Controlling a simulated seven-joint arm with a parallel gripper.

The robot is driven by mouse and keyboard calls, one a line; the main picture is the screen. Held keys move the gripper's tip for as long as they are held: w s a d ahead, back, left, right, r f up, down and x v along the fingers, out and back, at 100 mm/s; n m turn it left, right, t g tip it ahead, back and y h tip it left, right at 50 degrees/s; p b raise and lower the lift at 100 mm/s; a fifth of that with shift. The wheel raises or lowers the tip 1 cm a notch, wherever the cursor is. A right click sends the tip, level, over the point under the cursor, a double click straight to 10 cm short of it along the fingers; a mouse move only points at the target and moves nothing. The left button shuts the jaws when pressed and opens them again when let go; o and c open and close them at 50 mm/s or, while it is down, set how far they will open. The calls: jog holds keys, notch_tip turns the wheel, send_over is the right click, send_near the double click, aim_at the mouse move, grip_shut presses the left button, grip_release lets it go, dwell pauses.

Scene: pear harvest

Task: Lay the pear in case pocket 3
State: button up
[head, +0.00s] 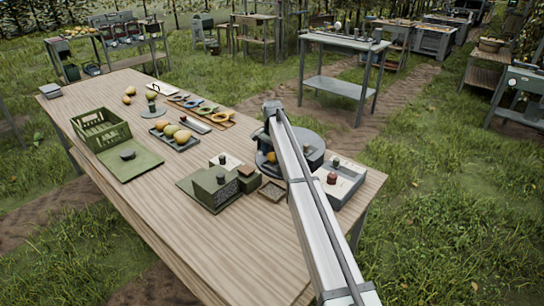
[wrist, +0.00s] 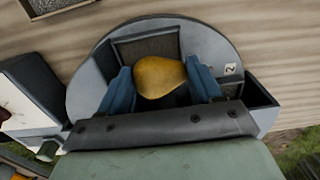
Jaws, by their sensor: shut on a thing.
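In the wrist view a yellow pear (wrist: 160,76) sits between the two blue fingers of my gripper (wrist: 162,84). The fingers press on its left and right sides. Behind the pear is the round grey case (wrist: 222,46), with dark pockets and a white label that appears to read 2. I cannot tell whether the pear touches the case floor. In the head view the round case (head: 314,140) is at the right part of the table, partly covered by my arm. A bit of the pear (head: 271,156) shows left of the arm. No pocket marked 3 is readable.
Left of the case stand a green box (head: 213,188) and a small brown tray (head: 272,191). A grey tray with knobs (head: 345,180) is close on the right. A green crate (head: 101,128) and a tray of fruit (head: 175,136) are farther left. The front tabletop is bare.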

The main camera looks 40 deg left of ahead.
aim_at(272, 153)
jog(key=shift+f, duration=0.45)
jog(key=shift+f, duration=0.1)
jog(key=o, duration=1.1)
notch_tip(272, 153, up, 12)
jog(key=shift+r, duration=0.1)
